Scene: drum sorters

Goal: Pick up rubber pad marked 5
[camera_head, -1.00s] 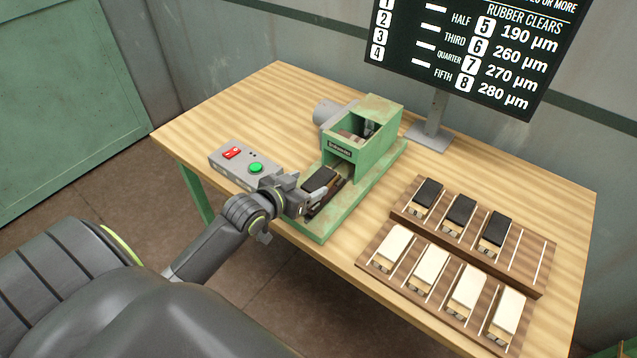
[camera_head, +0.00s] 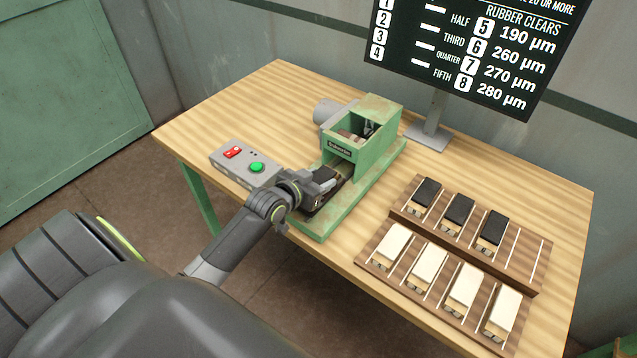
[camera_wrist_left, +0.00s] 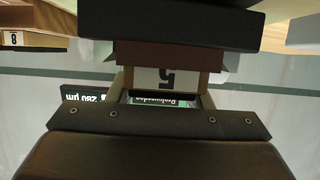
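The block marked 5 (camera_wrist_left: 168,78) shows its pale labelled face near the middle of the left wrist view, upside down, between dark bars above and below. My left gripper (camera_head: 325,182) is low over the front channel of the green machine (camera_head: 362,150). It hides most of what lies in that channel, with a dark surface showing under it. The fingertips are not clear enough to tell whether they are apart from the block or closed on it. My right gripper is not in view.
A grey control box (camera_head: 245,166) with a red switch and green button stands left of the gripper. A wooden rack (camera_head: 520,262) at right holds black pads, and a second rack (camera_head: 425,310) holds white ones. A sign (camera_head: 470,50) stands behind.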

